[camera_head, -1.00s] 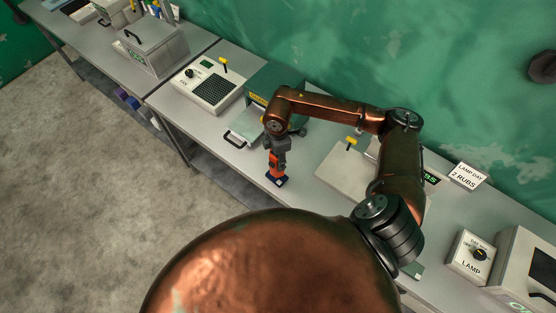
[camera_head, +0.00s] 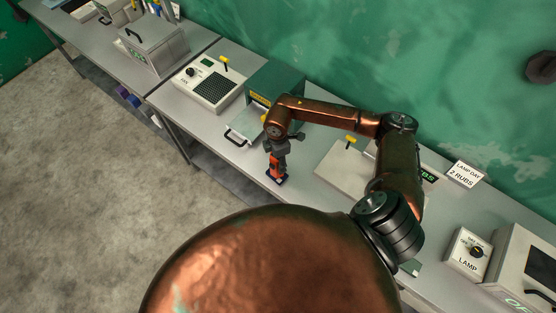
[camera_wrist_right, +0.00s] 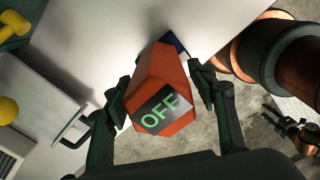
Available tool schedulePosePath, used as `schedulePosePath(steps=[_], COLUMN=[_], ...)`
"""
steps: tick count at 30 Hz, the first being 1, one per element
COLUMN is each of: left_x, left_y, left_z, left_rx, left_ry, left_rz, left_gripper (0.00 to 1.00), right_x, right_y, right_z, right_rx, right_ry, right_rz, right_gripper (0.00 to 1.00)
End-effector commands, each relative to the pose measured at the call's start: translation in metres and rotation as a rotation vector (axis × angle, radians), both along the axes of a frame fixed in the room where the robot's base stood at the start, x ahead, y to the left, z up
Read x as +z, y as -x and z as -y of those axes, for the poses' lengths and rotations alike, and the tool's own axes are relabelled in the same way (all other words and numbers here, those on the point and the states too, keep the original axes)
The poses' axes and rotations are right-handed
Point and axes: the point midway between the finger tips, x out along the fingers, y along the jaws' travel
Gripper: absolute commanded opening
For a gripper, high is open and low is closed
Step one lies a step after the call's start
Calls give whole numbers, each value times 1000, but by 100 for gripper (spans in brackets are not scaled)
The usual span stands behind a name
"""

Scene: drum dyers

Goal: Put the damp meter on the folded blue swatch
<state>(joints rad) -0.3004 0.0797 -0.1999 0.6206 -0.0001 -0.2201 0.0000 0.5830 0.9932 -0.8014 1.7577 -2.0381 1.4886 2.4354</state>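The damp meter (camera_head: 276,167) is an orange block with a green "OFF" display, which faces the right wrist camera (camera_wrist_right: 160,113). It stands upright on the folded blue swatch (camera_head: 279,181) on the bench; a blue corner shows behind it in the wrist view (camera_wrist_right: 173,42). The meter hides most of the swatch. My right gripper (camera_head: 279,151) is just above and around the meter's top. Its fingers (camera_wrist_right: 163,98) are spread on both sides, with the right finger slightly clear of the meter.
A machine with a handled tray (camera_head: 241,128) is left of the meter. A pale flat board with a yellow knob (camera_head: 341,170) lies to the right. The lamp control box (camera_head: 468,254) stands farther right. The bench's front edge is close to the meter.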

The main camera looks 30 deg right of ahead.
Motion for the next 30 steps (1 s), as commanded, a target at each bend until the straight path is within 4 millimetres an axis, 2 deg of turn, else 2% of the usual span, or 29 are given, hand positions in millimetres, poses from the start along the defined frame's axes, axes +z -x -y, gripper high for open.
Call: schedulePosePath(steps=[9,12,14,17,27,30], left_x=[0,4,0,-6,-25,-28], left_y=[0,0,0,0,0,0], left_z=[0,0,0,0,0,0], left_rx=[0,0,0,0,0,0], left_ry=[0,0,0,0,0,0], left_rz=[0,0,0,0,-1,-1], left_gripper=[40,40,40,40,40,40], right_x=[1,5,10,25,95,109], right_y=[0,0,-1,-2,-2,-1], right_z=[0,0,0,0,0,0], right_rx=[0,0,0,1,1,0], right_ry=[0,0,-1,0,0,0], right_rz=[0,1,3,5,5,3], right_gripper=[58,58,58,58,58,58])
